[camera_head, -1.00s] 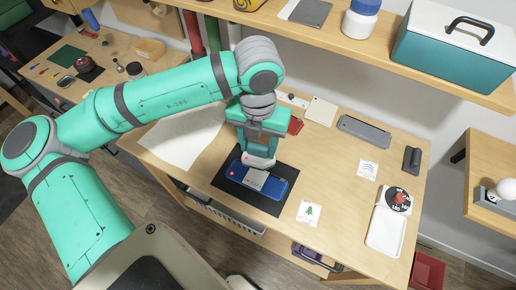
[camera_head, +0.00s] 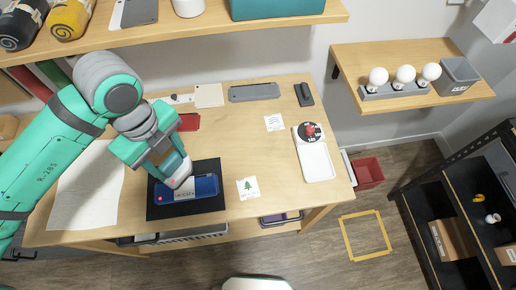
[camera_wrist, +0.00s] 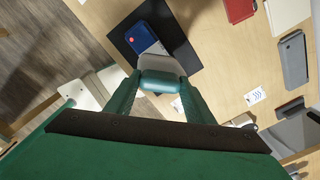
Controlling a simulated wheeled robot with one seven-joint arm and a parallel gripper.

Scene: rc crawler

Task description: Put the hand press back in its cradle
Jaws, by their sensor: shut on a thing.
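My gripper (camera_head: 172,160) is shut on a rounded pale-grey and teal piece, which I take to be the hand press (camera_head: 180,175). The press also shows between my fingers in the wrist view (camera_wrist: 165,72). It is right over a blue device (camera_head: 205,186) with a red button, lying on a black mat (camera_head: 160,212). I cannot tell whether the press touches the device. A small dark-grey stand (camera_head: 304,95) at the table's back right may be the cradle. A long grey tray (camera_head: 254,92) lies left of it.
A white scale (camera_head: 318,163) with a red dial stands at the table's right. Cards with a tree (camera_head: 248,188) and blue waves (camera_head: 274,122) lie on the table (camera_head: 225,128). White paper (camera_head: 88,190) is at left. A shelf (camera_head: 215,28) hangs over the back.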

